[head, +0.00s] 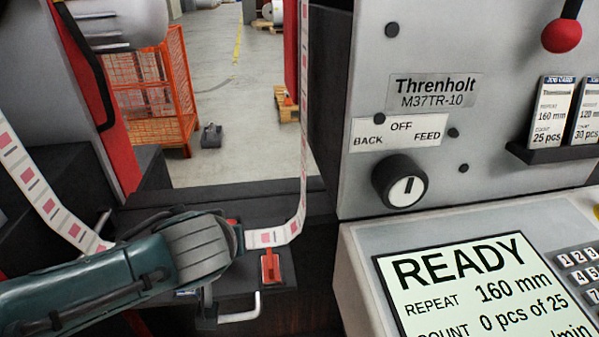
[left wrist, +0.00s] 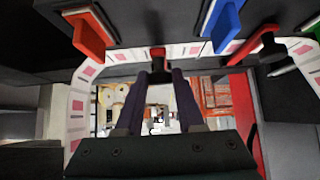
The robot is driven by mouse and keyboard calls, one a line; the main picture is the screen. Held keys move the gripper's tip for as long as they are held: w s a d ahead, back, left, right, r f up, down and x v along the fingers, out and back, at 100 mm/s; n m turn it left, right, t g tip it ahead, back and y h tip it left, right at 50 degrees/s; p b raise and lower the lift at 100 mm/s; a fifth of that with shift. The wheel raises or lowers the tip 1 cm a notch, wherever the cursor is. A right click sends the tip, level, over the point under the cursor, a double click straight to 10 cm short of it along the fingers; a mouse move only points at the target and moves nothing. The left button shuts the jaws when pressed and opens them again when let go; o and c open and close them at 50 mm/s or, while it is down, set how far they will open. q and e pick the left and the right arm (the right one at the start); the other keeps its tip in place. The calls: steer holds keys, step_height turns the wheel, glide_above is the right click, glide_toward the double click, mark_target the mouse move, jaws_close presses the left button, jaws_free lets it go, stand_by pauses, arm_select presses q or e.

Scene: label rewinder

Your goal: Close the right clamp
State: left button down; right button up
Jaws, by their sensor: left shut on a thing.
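My left gripper (left wrist: 160,75) is shut on the black end of a small red-and-black clamp handle (left wrist: 158,53), which I take to be the right clamp. The handle sits at the label web (left wrist: 193,53) on the dark splice table. In the head view my left gripper (head: 232,240) hides most of this clamp; only a bit of red shows beside it. I cannot tell how far the held clamp is closed. My right gripper is not in view.
A red lever (head: 269,266) stands just right of my gripper; blue (left wrist: 228,25) and green parts are nearby in the left wrist view. The web (head: 303,130) rises close by. The control panel (head: 480,270) reads READY. The selector knob (head: 400,181) is at right.

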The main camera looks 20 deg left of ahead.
mark_target(229, 274)
arm_select(q)
steer(key=shift+s+d+f+b, duration=0.15)
steer(key=shift+s+f+b, duration=0.15)
steer(key=shift+f, duration=0.35)
steer(key=shift+s+d+f+b, duration=0.2)
steer(key=shift+f+b, duration=0.15)
steer(key=shift+f, duration=0.25)
steer(key=shift+s+f, duration=0.1)
steer(key=shift+f, duration=0.05)
steer(key=shift+s+a+f, duration=0.1)
steer(key=shift+f, duration=0.05)
steer(key=c, duration=0.9)
jaws_free()
steer(key=shift+c, duration=0.2)
steer(key=shift+o, duration=1.9)
steer(key=shift+r, duration=0.2)
steer(key=shift+r, duration=0.1)
